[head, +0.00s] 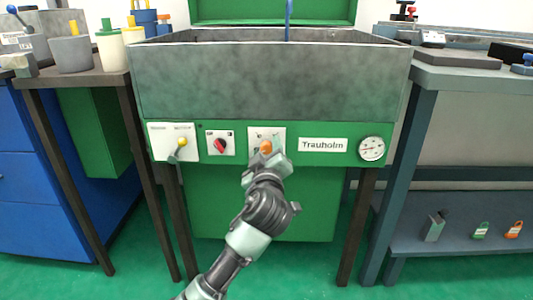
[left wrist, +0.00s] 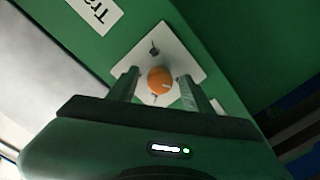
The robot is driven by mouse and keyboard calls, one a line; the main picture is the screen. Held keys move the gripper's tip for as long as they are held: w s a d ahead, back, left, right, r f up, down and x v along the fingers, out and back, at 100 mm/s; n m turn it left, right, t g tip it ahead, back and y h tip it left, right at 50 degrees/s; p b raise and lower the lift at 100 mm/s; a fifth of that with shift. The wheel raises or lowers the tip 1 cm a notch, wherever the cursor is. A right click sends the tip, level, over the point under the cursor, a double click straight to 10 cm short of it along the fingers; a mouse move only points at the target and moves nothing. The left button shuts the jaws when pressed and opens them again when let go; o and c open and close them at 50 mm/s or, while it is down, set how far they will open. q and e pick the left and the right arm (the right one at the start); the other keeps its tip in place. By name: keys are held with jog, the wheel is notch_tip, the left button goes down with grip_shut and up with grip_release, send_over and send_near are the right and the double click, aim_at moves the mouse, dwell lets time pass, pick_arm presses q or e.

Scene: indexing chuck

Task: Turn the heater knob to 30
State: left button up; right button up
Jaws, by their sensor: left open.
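An orange round knob (head: 265,147) sits on a white square plate on the green front panel of the machine. It also shows in the left wrist view (left wrist: 160,80), with a small light mark on its face. The plate's markings are too small to read. My left gripper (head: 266,157) is right in front of this knob. In the left wrist view my left gripper (left wrist: 159,77) is open, with one finger on each side of the knob; whether they touch it I cannot tell. My right gripper is not in view.
A red knob (head: 220,146) and a yellow-tipped lever (head: 182,142) are left of the orange knob. A Trauholm label (head: 323,145) and a round gauge (head: 371,148) are to its right. The grey tank (head: 270,80) stands above the panel. Benches flank both sides.

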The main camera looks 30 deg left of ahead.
pick_arm(q)
grip_shut()
